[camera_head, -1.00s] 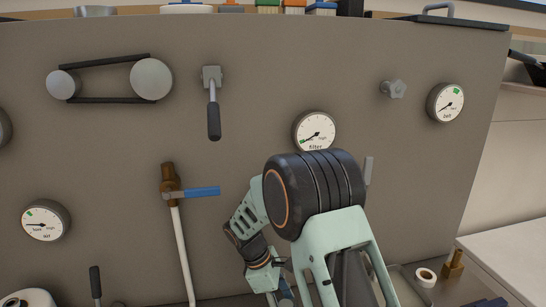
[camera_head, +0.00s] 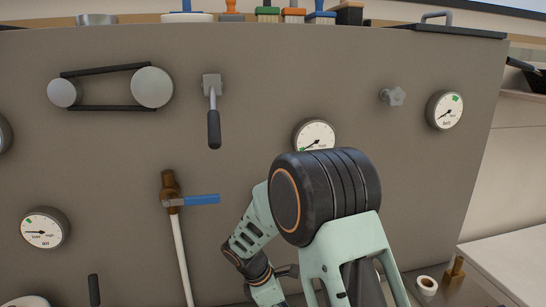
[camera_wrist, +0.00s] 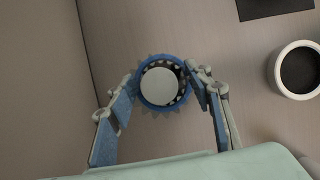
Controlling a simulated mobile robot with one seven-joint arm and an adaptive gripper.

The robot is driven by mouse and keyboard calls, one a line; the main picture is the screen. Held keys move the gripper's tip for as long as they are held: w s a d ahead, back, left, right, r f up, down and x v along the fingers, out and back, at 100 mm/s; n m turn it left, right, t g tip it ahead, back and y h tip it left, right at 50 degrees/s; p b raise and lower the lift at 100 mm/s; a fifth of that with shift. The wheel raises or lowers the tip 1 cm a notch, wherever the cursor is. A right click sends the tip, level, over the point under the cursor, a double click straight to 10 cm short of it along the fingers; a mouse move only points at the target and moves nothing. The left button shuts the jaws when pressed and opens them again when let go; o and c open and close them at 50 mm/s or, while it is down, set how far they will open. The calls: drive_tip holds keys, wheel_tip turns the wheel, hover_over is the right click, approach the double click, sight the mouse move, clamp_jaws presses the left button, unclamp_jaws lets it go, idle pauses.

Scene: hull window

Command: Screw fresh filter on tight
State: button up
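In the wrist view a round part, seemingly the filter (camera_wrist: 161,86), has a blue toothed rim and a pale flat centre. My gripper (camera_wrist: 166,82) has a finger on each side of it, and the blue-padded fingertips appear to touch its rim. Whether the part sits on a mount is hidden. In the head view my arm covers the gripper and filter. The filter gauge (camera_head: 315,134) is on the grey panel just above my arm, its lower part covered.
The panel (camera_head: 260,60) also carries a belt drive (camera_head: 109,86), a lever (camera_head: 213,125), a blue-handled valve (camera_head: 202,200), a star knob (camera_head: 393,95) and other gauges. A white ring (camera_head: 427,285) and a brass part (camera_head: 454,272) lie at lower right. A round white-rimmed object (camera_wrist: 297,70) stands right of my gripper.

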drive_tip(key=o, duration=0.4)
drive_tip(key=shift+o, duration=0.2)
drive_tip(key=shift+p+v, duration=2.2)
drive_tip(key=shift+v, duration=0.85)
drive_tip(key=shift+f, duration=0.1)
